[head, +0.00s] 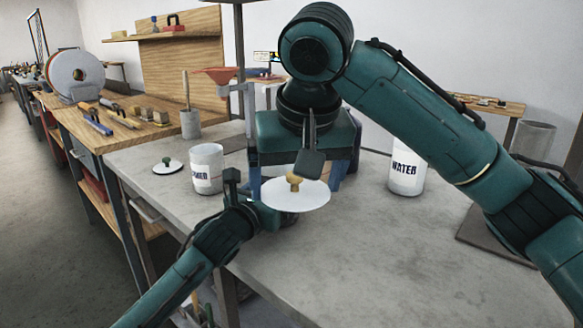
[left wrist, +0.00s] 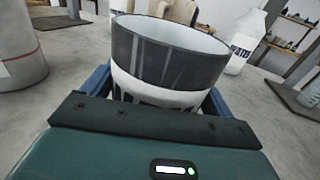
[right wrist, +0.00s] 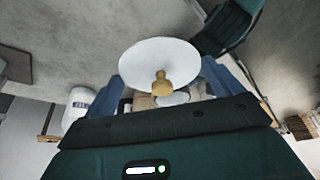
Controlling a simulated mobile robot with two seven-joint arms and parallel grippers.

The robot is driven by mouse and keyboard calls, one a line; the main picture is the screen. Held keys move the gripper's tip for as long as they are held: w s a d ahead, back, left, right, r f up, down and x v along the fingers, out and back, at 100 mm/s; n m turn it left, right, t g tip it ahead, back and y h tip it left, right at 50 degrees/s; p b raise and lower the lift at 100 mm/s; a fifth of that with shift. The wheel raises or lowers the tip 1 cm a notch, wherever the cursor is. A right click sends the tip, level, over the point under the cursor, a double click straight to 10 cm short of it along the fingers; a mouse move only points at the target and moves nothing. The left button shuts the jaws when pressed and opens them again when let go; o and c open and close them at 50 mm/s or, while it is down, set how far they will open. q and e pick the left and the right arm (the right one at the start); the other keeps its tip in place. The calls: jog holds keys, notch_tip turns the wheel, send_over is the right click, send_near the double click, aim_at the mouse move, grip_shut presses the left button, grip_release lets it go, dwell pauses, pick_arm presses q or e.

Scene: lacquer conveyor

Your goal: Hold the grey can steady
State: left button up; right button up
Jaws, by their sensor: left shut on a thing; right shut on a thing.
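The grey can (left wrist: 165,60), with a dark grey top band and a white label, stands between my left gripper's blue fingers in the left wrist view. Its top is open. My left gripper (head: 250,188) is shut on it. In the head view the can is largely hidden behind the lid and my right gripper. My right gripper (head: 298,172) is shut on a white round lid (head: 295,200) with a yellow knob (head: 293,180). The lid also shows in the right wrist view (right wrist: 155,55). Exactly where the fingers meet the lid is unclear.
A white labelled can (head: 206,172) stands left on the grey table (head: 375,250). A white WATER container (head: 406,175) stands at right. The table's front middle is clear.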

aim_at(297, 197)
jog(key=shift+s, duration=0.25)
jog(key=shift+r, duration=0.1)
jog(key=shift+r, duration=2.4)
pick_arm(q)
jog(key=o, duration=1.2)
jog(key=shift+c, duration=0.2)
